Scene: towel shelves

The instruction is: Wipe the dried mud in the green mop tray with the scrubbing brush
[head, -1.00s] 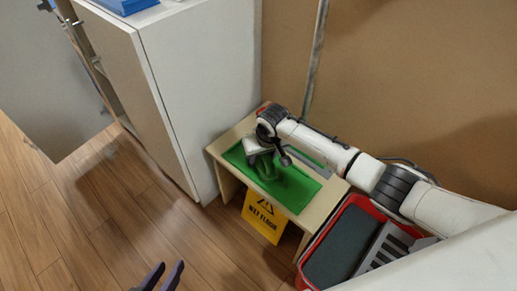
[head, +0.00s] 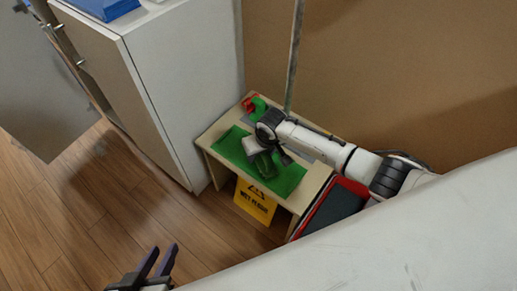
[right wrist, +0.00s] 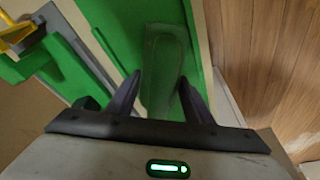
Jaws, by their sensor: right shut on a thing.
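The green mop tray (head: 288,182) is set in the top of a small wooden bench; its green surface also shows in the right wrist view (right wrist: 106,35). My right gripper (head: 272,160) is low over the middle of the tray. In the right wrist view its fingers (right wrist: 160,92) are around a dull green, rounded long thing, which looks like the scrubbing brush (right wrist: 165,60). The brush blends with the tray, and I cannot tell if it touches it. I cannot make out the dried mud clearly. My left gripper (head: 163,262) is open and empty at the bottom, over the floor.
A yellow wet-floor sign (head: 255,203) stands at the bench's front. A red-rimmed bin (head: 333,208) is at its right. A white cabinet (head: 165,85) with an open door stands to the left. Red and green items (head: 255,104) sit at the bench's back corner. A pole leans behind.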

